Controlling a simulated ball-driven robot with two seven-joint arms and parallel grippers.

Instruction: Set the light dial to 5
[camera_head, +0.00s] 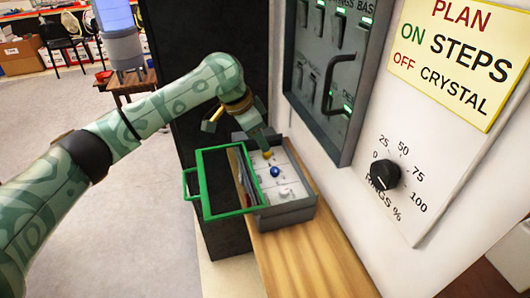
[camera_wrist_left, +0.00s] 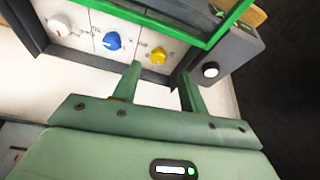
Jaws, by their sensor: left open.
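A grey box (camera_head: 285,216) on the wooden ledge holds a white panel with a yellow dial (camera_head: 268,154), a blue dial (camera_head: 275,172) and a white dial (camera_head: 285,192). I cannot read which is the light dial. My left gripper (camera_head: 262,141) is over the far end of the box, beside the yellow dial. In the left wrist view my left gripper (camera_wrist_left: 158,82) is open and empty, its fingers pointing towards the yellow dial (camera_wrist_left: 158,56). The blue dial (camera_wrist_left: 113,41) and white dial (camera_wrist_left: 60,25) show left of it. My right gripper is out of view.
The box's green-framed lid (camera_head: 222,213) stands open at its left. A black rings dial (camera_head: 384,174) and a grey switch panel (camera_head: 325,80) are on the wall. The wooden ledge (camera_head: 310,255) is clear in front.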

